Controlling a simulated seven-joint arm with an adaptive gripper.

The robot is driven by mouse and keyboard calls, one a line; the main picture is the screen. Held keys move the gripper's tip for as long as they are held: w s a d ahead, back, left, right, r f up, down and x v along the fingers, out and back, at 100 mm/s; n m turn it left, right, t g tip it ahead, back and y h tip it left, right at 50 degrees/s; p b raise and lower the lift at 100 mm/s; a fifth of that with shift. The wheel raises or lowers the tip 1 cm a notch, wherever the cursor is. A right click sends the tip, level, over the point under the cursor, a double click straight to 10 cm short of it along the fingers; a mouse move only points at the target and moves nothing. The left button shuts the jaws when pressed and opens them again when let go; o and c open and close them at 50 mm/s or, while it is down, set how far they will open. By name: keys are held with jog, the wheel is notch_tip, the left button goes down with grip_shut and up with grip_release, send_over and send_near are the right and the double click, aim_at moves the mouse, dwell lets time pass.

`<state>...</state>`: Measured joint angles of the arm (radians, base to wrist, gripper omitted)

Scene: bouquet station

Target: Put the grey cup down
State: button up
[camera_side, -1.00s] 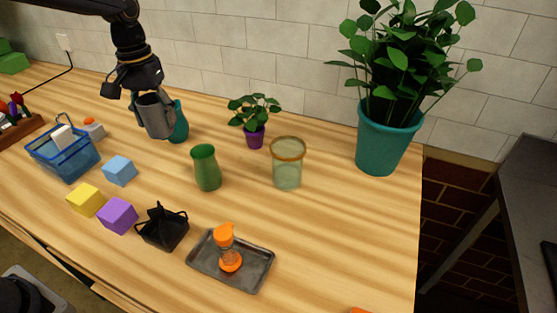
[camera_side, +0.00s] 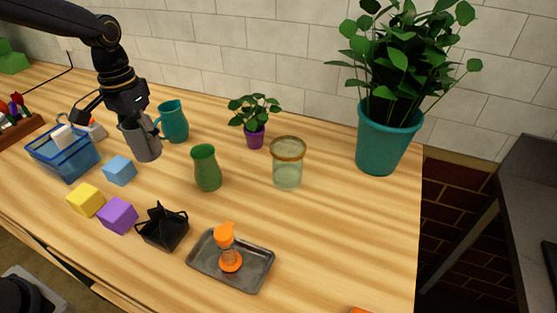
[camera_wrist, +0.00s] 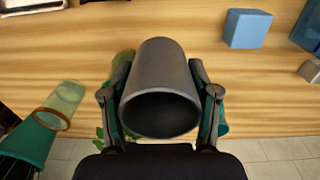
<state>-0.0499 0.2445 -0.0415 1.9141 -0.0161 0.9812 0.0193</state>
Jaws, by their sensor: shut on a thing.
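The grey cup (camera_side: 142,140) is in my gripper (camera_side: 138,119) at the back left of the table in the side view. It is slightly tilted there, and I cannot tell whether its base touches the wood. In the wrist view the grey cup (camera_wrist: 160,78) sits between the two fingers of my gripper (camera_wrist: 160,98), one on each side. Its dark open mouth faces the camera. The gripper is shut on it.
A teal mug (camera_side: 174,122) stands just right of the cup. A blue basket (camera_side: 66,165) is to its left and a blue cube (camera_side: 120,171) in front. A green vase (camera_side: 206,168) stands further right. Bare wood lies between the cube and the vase.

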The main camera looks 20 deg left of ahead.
aim_at(136, 119)
jog(key=r, duration=0.5)
jog(key=shift+d, duration=0.3)
jog(key=s+d+m, duration=0.1)
jog(key=s+d, duration=0.3)
jog(key=d, duration=1.1)
jog(key=s+d+m, duration=0.2)
jog(key=s+d, duration=1.3)
jog(key=f, duration=0.5)
jog(key=shift+w+a+f, duration=0.2)
jog(key=shift+a, duration=0.1)
jog(key=w+d+f, duration=0.9)
jog(key=shift+w+d+f, duration=0.15)
jog(key=shift+w+d, duration=0.05)
jog(key=shift+d, duration=0.1)
jog(key=shift+w+d+f, duration=0.1)
jog(key=shift+f, duration=0.75)
jog(key=shift+w+d+f, duration=0.1)
jog(key=shift+f, duration=0.7)
